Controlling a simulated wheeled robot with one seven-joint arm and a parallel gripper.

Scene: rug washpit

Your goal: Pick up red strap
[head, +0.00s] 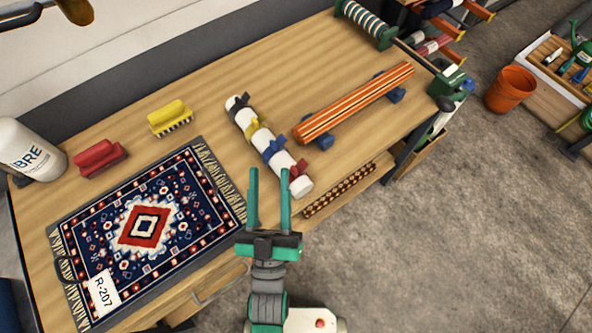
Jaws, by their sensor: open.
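A white roll (247,116) lies on the wooden table with several coloured straps around it. The red strap (298,168) is near its front right end, with loose tabs standing up. A blue strap (273,149), a yellow strap (257,129) and a black strap (238,102) sit further back along the roll. My gripper (270,171) is open with green fingers and nothing between them. In the picture its fingertips appear just left of the red strap. I cannot tell its height above the table.
A patterned rug (180,240) tagged R-207 covers the left of the table (215,75). An orange striped roll (355,101) rests on blue supports to the right. A red brush (98,157), a yellow brush (169,116) and a white bottle (30,150) stand left. Bare tabletop lies behind the roll.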

